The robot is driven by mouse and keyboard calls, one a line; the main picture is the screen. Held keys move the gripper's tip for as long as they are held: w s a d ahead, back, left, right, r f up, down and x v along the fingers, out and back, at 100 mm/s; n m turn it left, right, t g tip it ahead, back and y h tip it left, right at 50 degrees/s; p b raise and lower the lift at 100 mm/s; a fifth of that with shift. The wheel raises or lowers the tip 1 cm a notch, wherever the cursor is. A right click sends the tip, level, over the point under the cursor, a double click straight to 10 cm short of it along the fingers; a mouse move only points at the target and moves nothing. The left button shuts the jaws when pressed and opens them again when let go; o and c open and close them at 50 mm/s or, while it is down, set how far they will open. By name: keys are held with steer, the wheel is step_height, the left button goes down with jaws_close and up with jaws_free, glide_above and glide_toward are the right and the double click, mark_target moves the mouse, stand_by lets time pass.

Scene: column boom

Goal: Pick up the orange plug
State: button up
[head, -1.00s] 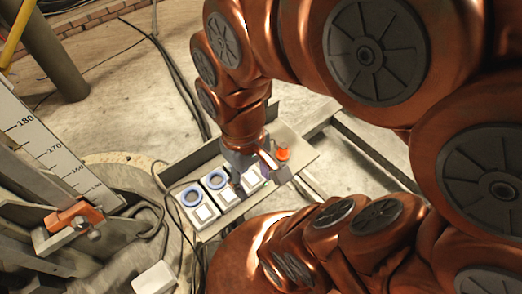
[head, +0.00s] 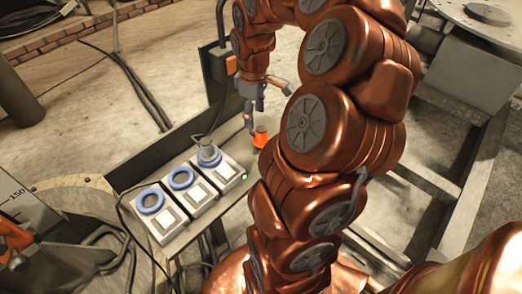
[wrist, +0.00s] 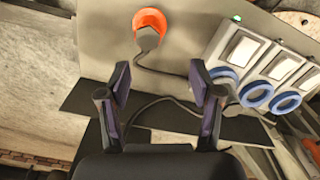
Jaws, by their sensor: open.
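The orange plug (head: 260,137) stands on the grey panel, beyond the row of sockets in the head view. In the wrist view the orange plug (wrist: 149,20) is near the top edge, with a grey-brown part at its middle. My gripper (head: 252,117) is close beside the plug, apart from it, on its far left side. In the wrist view my gripper (wrist: 159,74) has its two fingers spread, with bare panel and a dark cable between them. The plug lies ahead of the fingertips, slightly left of the middle of the gap.
Three white switch boxes with blue socket rings (head: 151,200) line the panel (head: 182,238). A grey plug (head: 209,155) with a cable sits at the ring nearest the orange plug. A small green light (head: 244,177) shows beside that box. A dark upright plate (head: 216,72) stands behind my gripper.

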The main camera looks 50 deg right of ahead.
mark_target(261, 128)
steer(key=shift+d+f, duration=0.9)
steer(key=shift+s+f+b, duration=0.2)
steer(key=shift+f+b, duration=0.1)
steer(key=shift+f, duration=1.55)
steer(key=shift+s+f+b, duration=0.15)
steer(key=shift+f+b, duration=0.1)
steer(key=shift+f, duration=1.6)
jaws_close()
